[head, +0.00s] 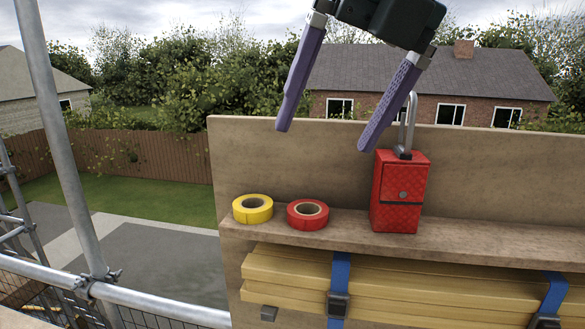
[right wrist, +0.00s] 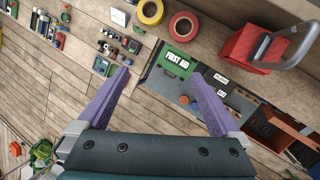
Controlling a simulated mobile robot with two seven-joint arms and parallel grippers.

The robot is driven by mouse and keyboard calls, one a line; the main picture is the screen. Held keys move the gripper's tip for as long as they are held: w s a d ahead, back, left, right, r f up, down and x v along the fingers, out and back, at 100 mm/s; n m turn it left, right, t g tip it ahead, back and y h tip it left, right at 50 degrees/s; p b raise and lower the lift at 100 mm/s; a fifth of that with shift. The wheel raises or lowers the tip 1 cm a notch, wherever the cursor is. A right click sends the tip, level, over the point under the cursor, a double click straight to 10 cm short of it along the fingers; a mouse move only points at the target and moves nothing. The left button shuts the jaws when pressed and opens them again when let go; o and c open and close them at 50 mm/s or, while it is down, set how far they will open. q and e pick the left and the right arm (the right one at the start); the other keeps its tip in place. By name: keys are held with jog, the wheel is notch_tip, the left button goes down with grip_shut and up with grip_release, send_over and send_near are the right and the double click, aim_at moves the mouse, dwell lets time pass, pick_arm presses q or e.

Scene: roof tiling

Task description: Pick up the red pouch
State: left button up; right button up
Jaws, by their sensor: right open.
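The red pouch (head: 400,195) stands upright on a wooden shelf (head: 340,228). A grey metal loop (head: 409,125) rises from its top. The pouch also shows at the upper right of the right wrist view (right wrist: 249,50), with the loop reaching toward the camera. My right gripper (head: 323,140) is open and empty, with purple fingers pointing down, above and left of the pouch in the head view. In the right wrist view its fingertips (right wrist: 158,75) are apart with nothing between them. My left gripper is not in view.
A yellow tape roll (head: 253,208) and a red tape roll (head: 308,213) lie on the shelf left of the pouch. A board rises behind the shelf. Strapped timber (head: 290,278) sits below. Scaffold poles (head: 70,150) stand at left.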

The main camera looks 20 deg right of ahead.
aim_at(403, 147)
jog(key=d+m+h, duration=0.1)
jog(key=d, duration=0.2)
jog(key=d+r+m+h, duration=0.1)
jog(key=d+h, duration=0.1)
jog(key=d, duration=0.2)
jog(key=d+r+m+h, duration=0.1)
jog(key=d, duration=0.2)
jog(key=shift+w+d+r+b, duration=0.15)
jog(key=shift+w+d+b, duration=0.15)
jog(key=shift+d, duration=0.1)
jog(key=f, duration=0.1)
jog(key=f+b, duration=0.1)
jog(key=w+f, duration=0.1)
jog(key=shift+d+f+h, duration=0.1)
jog(key=shift+d+h, duration=0.2)
jog(key=shift+d, duration=0.05)
jog(key=b+x, duration=0.1)
jog(key=x, duration=0.4)
jog(key=shift+w+f+b, duration=0.25)
jog(key=shift+b, duration=0.05)
grip_shut()
jog(key=shift+r, duration=0.1)
